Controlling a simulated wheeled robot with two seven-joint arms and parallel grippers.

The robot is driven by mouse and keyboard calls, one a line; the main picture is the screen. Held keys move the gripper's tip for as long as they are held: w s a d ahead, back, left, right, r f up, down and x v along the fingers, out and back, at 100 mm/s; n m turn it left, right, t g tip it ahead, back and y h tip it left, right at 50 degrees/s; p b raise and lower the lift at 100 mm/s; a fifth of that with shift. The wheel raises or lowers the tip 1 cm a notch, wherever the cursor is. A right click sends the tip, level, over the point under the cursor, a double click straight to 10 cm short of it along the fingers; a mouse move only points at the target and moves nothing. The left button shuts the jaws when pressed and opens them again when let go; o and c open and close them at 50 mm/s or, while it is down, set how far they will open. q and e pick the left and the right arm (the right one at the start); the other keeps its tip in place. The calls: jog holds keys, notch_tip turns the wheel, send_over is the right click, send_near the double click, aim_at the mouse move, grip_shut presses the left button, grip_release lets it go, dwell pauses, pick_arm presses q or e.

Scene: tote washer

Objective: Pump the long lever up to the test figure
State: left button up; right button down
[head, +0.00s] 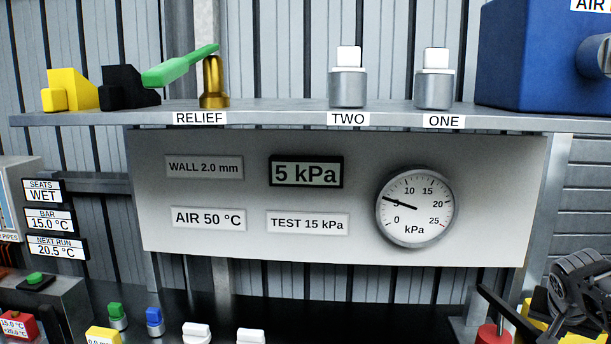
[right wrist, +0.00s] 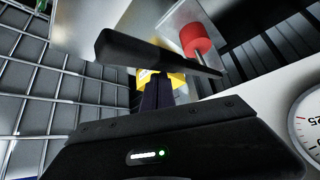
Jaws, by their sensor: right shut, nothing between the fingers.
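The long lever looks like the black bar (head: 508,314) at the lower right of the head view. In the right wrist view the black bar (right wrist: 150,52) crosses just beyond my fingers. My right gripper (right wrist: 157,92) is shut and empty, close to the bar; I cannot tell whether they touch. The arm end of my right gripper shows at the right edge of the head view (head: 572,300). The digital display (head: 306,172) reads 5 kPa. The round gauge (head: 415,208) has its needle near 5. A plate (head: 307,223) reads TEST 15 kPa. My left gripper is out of view.
A red knob (head: 490,334) and a yellow block (head: 535,318) stand beside the bar. A shelf above holds the brass RELIEF valve (head: 214,85) with a green handle (head: 180,66) and fittings TWO (head: 347,88) and ONE (head: 433,90). Wire mesh (right wrist: 60,80) fills the wrist view's left.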

jog(key=shift+f+b, duration=2.65)
jog(key=shift+f, duration=0.2)
notch_tip(320, 180, down, 4)
jog(key=b, duration=0.3)
jog(key=shift+b, duration=0.4)
jog(key=shift+r, duration=0.15)
notch_tip(320, 180, up, 9)
jog(key=p, duration=0.6)
jog(key=shift+f, duration=0.2)
jog(key=shift+r, duration=0.4)
jog(key=c, duration=2.1)
grip_release()
jog(key=shift+d+r+p, duration=0.1)
jog(key=shift+r+p, duration=0.05)
jog(key=shift+p, duration=0.3)
